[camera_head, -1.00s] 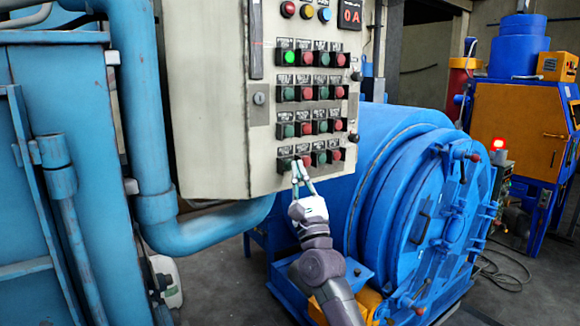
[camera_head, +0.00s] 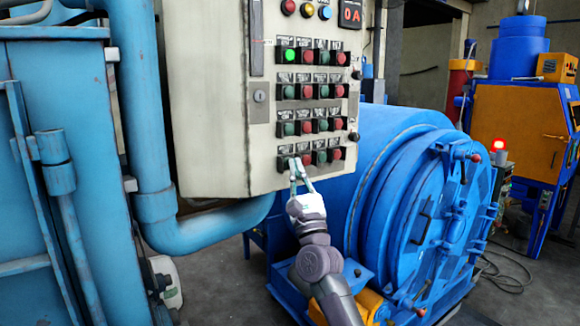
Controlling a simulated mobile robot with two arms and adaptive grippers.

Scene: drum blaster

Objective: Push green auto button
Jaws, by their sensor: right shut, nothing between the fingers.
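The grey control panel (camera_head: 210,100) carries rows of green and red push buttons with small labels that are too small to read. A green button at the top left of the grid (camera_head: 290,56) is lit; the other green buttons are dark. My right gripper (camera_head: 296,165) is shut and empty, with its fingertips at the left part of the bottom row. They are close to the bottom-left dark button (camera_head: 284,163) and the red button beside it (camera_head: 306,160). I cannot tell whether they touch the panel. My left gripper is not in view.
A large blue drum machine (camera_head: 400,200) stands right of the panel, behind my right arm. A thick blue pipe (camera_head: 150,130) bends under the panel's left side. A blue and orange machine (camera_head: 510,130) is at the far right. A red lamp (camera_head: 498,144) glows nearby.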

